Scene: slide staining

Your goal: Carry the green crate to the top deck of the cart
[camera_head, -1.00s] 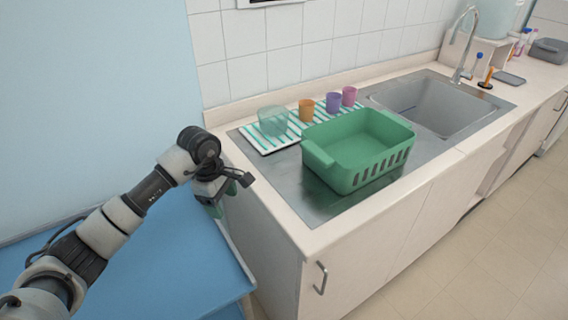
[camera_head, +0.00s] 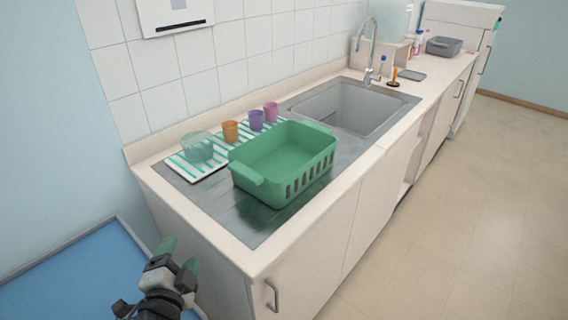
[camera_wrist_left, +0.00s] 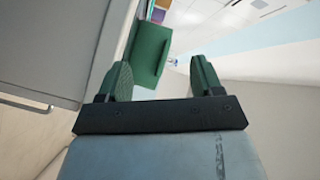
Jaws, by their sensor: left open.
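The green crate (camera_head: 284,160) stands upright on the steel drainer beside the sink, with slots in its near side and a handle at its left end. It looks empty. My left gripper (camera_head: 178,256) is open and empty, below and to the left of the crate, near the counter's left end. In the left wrist view the gripper's green-padded fingers (camera_wrist_left: 162,82) are spread apart, with the crate (camera_wrist_left: 152,52) beyond them, clear of both. My right gripper is not in view. I cannot make out the cart for certain.
A striped mat (camera_head: 196,168) behind the crate bears a clear bowl (camera_head: 198,147) and orange, purple and pink cups. The sink basin (camera_head: 350,108) lies to the right. A blue surface (camera_head: 80,275) is at the lower left. The floor (camera_head: 470,200) at the right is clear.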

